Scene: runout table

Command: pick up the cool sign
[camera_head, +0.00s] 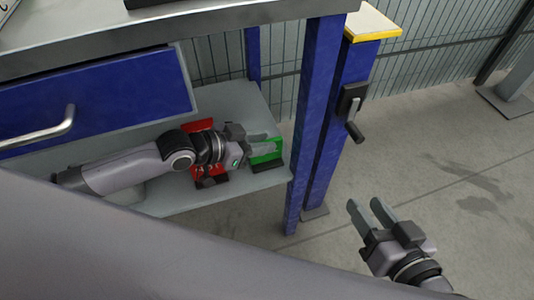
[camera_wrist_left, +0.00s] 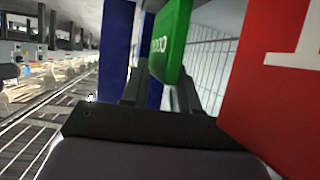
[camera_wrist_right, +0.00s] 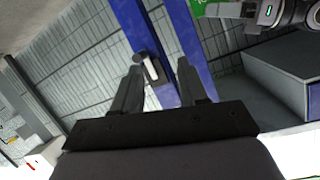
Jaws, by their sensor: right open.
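The green sign (camera_head: 265,151) stands on a black base at the right end of the shelf under the table. In the left wrist view the green sign (camera_wrist_left: 172,42) shows part of white lettering. My left gripper (camera_head: 264,147) reaches in over the shelf with its fingers at the green sign. In the left wrist view its fingertips (camera_wrist_left: 160,75) sit apart, with the sign's lower part at them. I cannot tell whether they press on it. My right gripper (camera_head: 371,213) is open and empty over the floor, right of the table; it also shows in the right wrist view (camera_wrist_right: 158,80).
A red sign (camera_head: 201,126) stands left of the green one, partly behind my left wrist, and is close in the left wrist view (camera_wrist_left: 285,85). Blue table legs (camera_head: 316,110), a crank handle (camera_head: 354,120) and a blue drawer (camera_head: 100,100) surround the shelf (camera_head: 238,100). The floor at right is clear.

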